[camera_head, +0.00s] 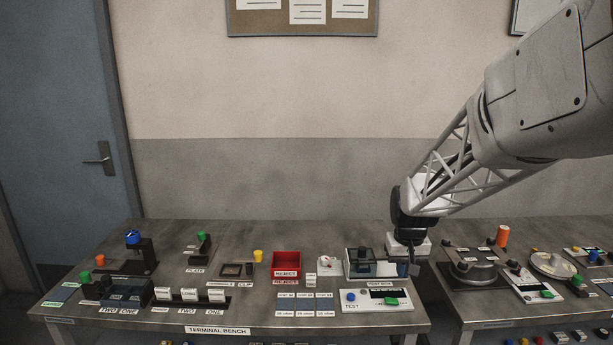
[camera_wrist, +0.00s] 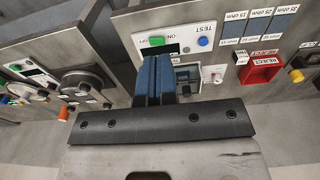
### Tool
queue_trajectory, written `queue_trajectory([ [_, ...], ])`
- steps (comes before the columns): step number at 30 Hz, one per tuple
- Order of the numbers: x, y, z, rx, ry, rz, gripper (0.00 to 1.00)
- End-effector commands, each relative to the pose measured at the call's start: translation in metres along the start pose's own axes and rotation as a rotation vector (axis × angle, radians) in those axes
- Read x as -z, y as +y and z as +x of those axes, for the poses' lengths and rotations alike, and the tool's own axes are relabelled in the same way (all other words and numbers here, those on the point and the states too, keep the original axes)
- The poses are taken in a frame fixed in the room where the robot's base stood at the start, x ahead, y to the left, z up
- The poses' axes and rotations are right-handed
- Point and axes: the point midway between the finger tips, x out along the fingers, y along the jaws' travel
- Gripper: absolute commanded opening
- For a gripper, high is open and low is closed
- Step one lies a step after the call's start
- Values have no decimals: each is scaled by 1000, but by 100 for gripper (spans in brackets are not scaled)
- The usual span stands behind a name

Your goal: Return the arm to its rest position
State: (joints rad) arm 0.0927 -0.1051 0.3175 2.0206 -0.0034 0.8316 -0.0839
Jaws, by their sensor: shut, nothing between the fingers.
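My gripper (camera_head: 415,268) reaches in from the right in the head view and hangs over the right end of the terminal bench (camera_head: 180,330). In the wrist view its two blue fingers (camera_wrist: 154,78) lie side by side, shut and empty. They cover part of the test unit's front edge in that view. The white test panel (camera_head: 376,299) with a blue and a green button lies just left of and in front of the gripper. It also shows in the wrist view (camera_wrist: 172,42). I cannot tell the exact height of the fingertips above the bench.
A dark clear-walled test box (camera_head: 374,268) stands directly left of the gripper. A red REJECT bin (camera_head: 286,264) and several labelled blocks lie farther left. A second bench (camera_head: 490,310) on the right carries a round fixture (camera_head: 475,268) and an orange cylinder (camera_head: 502,236). Above the benches is free room.

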Motion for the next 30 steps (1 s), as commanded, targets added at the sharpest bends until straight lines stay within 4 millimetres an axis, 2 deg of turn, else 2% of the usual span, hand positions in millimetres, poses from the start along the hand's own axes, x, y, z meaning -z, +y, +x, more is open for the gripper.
queue_trajectory([
  [3, -28, -7, -22, -1, 18, -1, 0],
  [15, -120, -26, -75, -3, 64, 4, 0],
  [24, -193, -38, -98, -2, 100, 8, 0],
  [30, -242, -44, -106, -1, 122, 9, 0],
])
